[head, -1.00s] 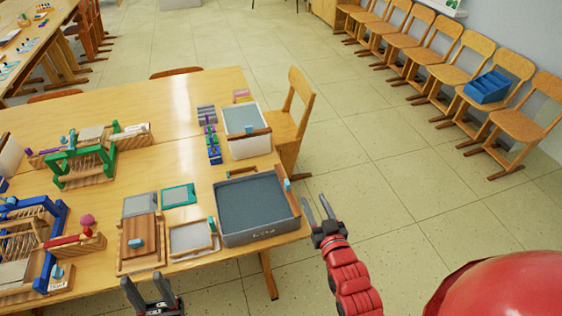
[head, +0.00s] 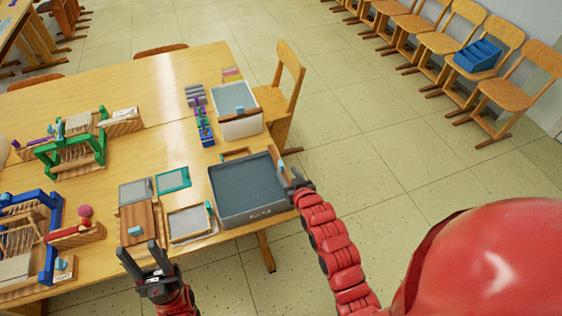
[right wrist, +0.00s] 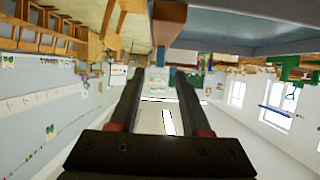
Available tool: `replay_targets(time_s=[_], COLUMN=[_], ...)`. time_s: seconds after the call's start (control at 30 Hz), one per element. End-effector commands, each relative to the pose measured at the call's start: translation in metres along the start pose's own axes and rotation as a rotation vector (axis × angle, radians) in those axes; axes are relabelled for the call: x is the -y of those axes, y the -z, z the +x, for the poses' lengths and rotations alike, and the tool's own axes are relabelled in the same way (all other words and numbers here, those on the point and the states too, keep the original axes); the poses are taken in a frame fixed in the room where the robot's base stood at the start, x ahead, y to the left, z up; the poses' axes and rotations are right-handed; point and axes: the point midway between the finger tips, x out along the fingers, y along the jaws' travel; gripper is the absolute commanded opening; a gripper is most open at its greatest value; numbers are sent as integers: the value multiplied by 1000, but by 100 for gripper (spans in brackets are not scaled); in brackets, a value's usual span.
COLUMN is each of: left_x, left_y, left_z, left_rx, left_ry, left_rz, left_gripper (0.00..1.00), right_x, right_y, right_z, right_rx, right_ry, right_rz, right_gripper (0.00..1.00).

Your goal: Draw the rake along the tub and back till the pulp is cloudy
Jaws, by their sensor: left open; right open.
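The grey tub (head: 219,209) stands at the table's near right corner, with flat blue-grey pulp (head: 245,185) inside. A wooden bar with a light-blue grip (head: 280,163), which looks like the rake, lies along the tub's right rim; my right gripper partly hides it. My right gripper (head: 297,181) is open beside that rim. In the right wrist view a wooden piece (right wrist: 168,22) with a bluish part (right wrist: 160,57) shows between the open fingers; contact cannot be told.
Left of the tub lie a framed screen (head: 190,222), a wooden board (head: 138,228) and a teal frame (head: 173,179). A white tub (head: 238,127) stands behind. A chair (head: 285,95) stands at the table's right end.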

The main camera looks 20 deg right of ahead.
Motion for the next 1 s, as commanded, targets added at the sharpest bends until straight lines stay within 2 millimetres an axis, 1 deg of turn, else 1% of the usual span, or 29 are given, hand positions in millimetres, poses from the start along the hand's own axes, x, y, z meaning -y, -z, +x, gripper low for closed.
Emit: replay_targets(time_s=[0.03,0.3,0.5,0.7,0.93,0.97,1.0], left_x=[0,1,1,1,1,1,1], left_y=[1,3,4,4,4,4,4], left_z=[5,17,21,23,22,22,22], left_rx=[0,0,0,0,0,0,0], left_ry=[0,0,0,0,0,0,0], left_rz=[0,0,0,0,0,0,0], left_gripper=[50,50,50,50,50,50,50], right_x=[1,1,1,0,0,0,0], right_y=[4,4,2,2,1,1,1], right_z=[7,45,63,70,70,70,70], right_rx=[-2,-2,-2,-3,-3,-3,-3], right_ry=[1,2,2,1,1,1,1], right_rz=[1,-1,-1,-1,-1,-1,-1], right_gripper=[48,48,48,48,48,46,38])
